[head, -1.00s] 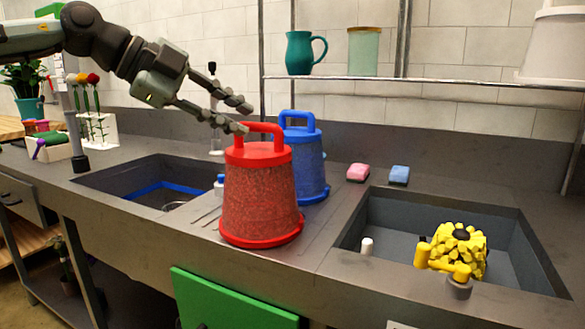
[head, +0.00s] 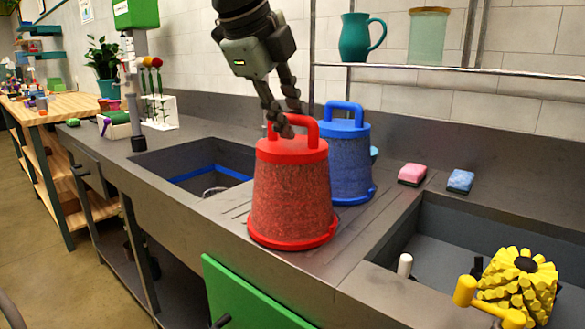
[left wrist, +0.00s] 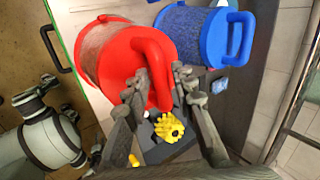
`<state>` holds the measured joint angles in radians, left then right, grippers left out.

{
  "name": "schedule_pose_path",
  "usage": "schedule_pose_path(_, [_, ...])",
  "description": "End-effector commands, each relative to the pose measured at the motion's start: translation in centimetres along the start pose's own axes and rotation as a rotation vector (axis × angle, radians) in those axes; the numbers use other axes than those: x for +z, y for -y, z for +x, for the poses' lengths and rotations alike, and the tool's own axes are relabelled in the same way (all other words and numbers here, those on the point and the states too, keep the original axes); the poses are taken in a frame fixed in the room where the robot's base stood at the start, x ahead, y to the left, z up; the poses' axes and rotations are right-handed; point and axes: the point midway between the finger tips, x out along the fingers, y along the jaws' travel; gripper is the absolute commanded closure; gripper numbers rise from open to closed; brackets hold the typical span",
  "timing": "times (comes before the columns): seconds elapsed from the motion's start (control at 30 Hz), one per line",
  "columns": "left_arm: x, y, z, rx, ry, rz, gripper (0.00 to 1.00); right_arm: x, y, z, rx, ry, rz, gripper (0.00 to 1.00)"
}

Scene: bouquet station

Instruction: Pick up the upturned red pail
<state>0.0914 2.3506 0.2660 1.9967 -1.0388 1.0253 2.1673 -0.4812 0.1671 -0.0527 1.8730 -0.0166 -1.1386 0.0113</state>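The red pail (head: 290,195) stands upturned on the counter, wide rim down, with its red handle arching up from the top. My left gripper (head: 286,120) is above it, its fingers at the handle. In the left wrist view, the red pail (left wrist: 125,55) lies ahead and its handle reaches between the two fingers (left wrist: 160,85). The fingers look apart, with a gap beside the handle; whether one touches it I cannot tell. My right gripper is not seen in the head view.
A blue pail (head: 348,165), also upturned, stands close behind the red one. Pink (head: 412,174) and blue (head: 460,181) sponges lie to the right. A sink with a yellow object (head: 520,285) is at right, another sink (head: 200,170) at left. A shelf (head: 420,68) is above.

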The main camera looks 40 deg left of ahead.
Motion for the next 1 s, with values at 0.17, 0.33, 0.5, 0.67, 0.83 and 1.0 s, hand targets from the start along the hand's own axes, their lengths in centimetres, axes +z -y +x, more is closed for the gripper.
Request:
schedule_pose_path(0.17, [-0.03, -0.02, 1.09, 0.000, -0.001, 0.000, 0.75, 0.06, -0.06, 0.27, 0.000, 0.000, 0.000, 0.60])
schedule_pose_path(0.33, [-0.03, -0.02, 1.09, -0.001, -0.001, 0.000, 0.75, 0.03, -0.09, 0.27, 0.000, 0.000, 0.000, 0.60])
schedule_pose_path(0.5, [-0.03, -0.01, 1.06, -0.001, -0.001, 0.000, 0.96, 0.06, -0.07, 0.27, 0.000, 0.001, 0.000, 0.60])
schedule_pose_path(0.67, [-0.03, -0.01, 1.05, -0.001, -0.001, 0.000, 1.00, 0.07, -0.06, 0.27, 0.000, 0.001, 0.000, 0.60])
schedule_pose_path(0.83, [-0.03, 0.00, 1.04, -0.001, -0.001, 0.000, 1.00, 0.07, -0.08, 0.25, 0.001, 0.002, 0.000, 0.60])
schedule_pose_path(1.0, [-0.04, 0.07, 0.98, -0.003, -0.001, 0.000, 1.00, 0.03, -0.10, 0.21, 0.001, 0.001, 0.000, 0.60])
